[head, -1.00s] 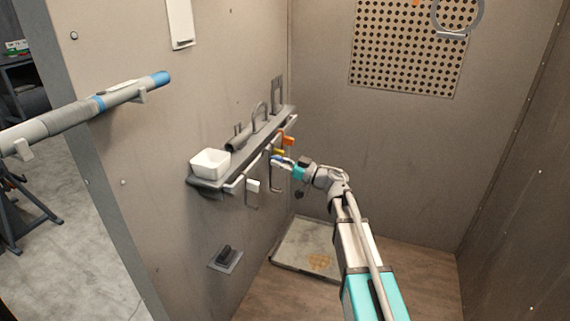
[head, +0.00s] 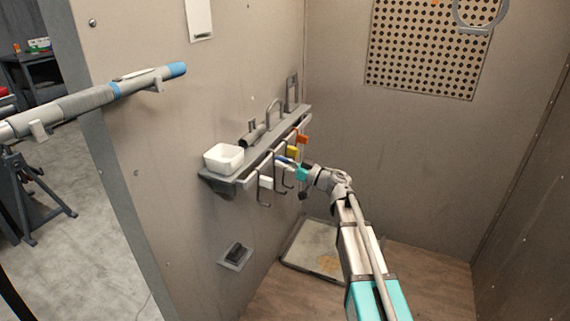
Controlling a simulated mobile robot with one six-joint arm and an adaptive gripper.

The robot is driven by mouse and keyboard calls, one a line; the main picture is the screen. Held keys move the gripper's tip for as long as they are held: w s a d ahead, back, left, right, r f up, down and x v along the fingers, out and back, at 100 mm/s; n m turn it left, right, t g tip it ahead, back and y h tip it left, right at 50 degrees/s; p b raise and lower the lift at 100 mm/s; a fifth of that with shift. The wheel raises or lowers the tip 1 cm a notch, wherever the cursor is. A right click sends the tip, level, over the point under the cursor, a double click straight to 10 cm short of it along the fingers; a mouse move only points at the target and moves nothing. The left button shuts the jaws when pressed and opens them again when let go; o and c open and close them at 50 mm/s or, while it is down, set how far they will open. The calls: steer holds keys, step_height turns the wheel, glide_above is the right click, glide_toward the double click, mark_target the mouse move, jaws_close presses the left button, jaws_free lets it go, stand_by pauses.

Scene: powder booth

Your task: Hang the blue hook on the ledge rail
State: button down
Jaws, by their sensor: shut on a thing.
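The blue hook (head: 281,159) is small in the head view, at the front of the ledge (head: 225,179) on the left wall. My gripper (head: 290,163) is shut on the blue hook, reaching in from the right. The ledge rail (head: 249,180) runs along the ledge's front edge. The blue hook is at the rail in the picture; I cannot tell whether it rests on it. A white-tagged hook (head: 265,183) hangs to its left. A yellow-tagged hook (head: 292,152) and an orange-tagged hook (head: 302,139) are farther along to the right. My gripper partly hides this stretch.
A white bowl (head: 224,158), a grey cylinder (head: 252,137) and metal loops stand on the ledge. A long grey-and-blue tube (head: 88,101) sits on wall brackets at left. A tray (head: 316,249) lies on the floor below. The space right of my arm is clear.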

steer(key=shift+f, duration=0.35)
steer(key=c, duration=0.5)
jaws_free()
steer(key=shift+c, duration=0.2)
steer(key=shift+r, duration=0.15)
